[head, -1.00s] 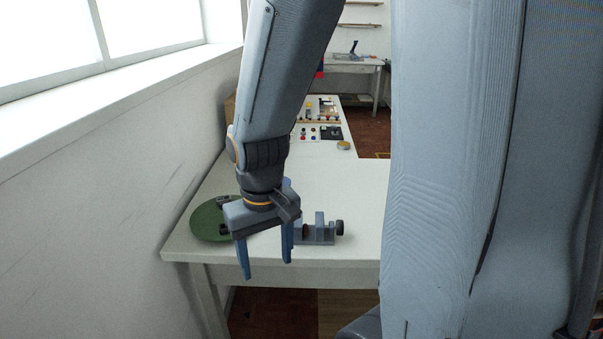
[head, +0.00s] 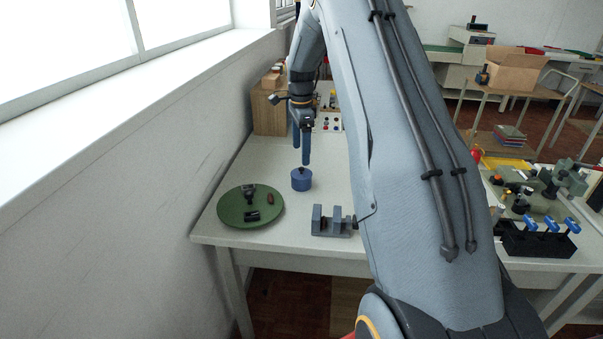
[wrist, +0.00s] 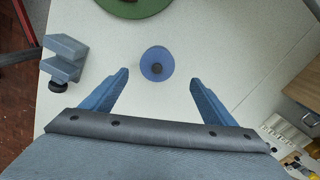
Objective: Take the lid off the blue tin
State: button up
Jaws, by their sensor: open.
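The blue tin (head: 301,181) stands upright on the white table, with its lid on and a small dark knob on top. In the wrist view the round blue lid (wrist: 151,58) with its dark knob (wrist: 156,68) lies just beyond the fingertips, roughly midway between them. My gripper (head: 301,156) is open and empty, pointing down above and close to the tin. In the wrist view my gripper (wrist: 159,77) shows two blue fingers spread apart, neither seen touching the tin. In the head view one fingertip overlaps the knob, so the exact gap cannot be told.
A green round mat (head: 232,217) with small dark parts lies left of the tin. A grey vise (head: 331,222) stands at the table's front edge, right of the tin. A wooden box (head: 268,112) stands behind by the wall. The white table (head: 285,238) is bare around the tin.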

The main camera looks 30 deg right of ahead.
aim_at(301, 168)
jog(key=shift+s+a+f+p, duration=0.15)
jog(key=shift+f+p, duration=0.65)
jog(key=shift+f, duration=1)
jog(key=shift+s+d+f+p, duration=0.1)
jog(key=shift+f+p, duration=0.7)
jog(key=shift+f, duration=1)
jog(key=c, duration=1.1)
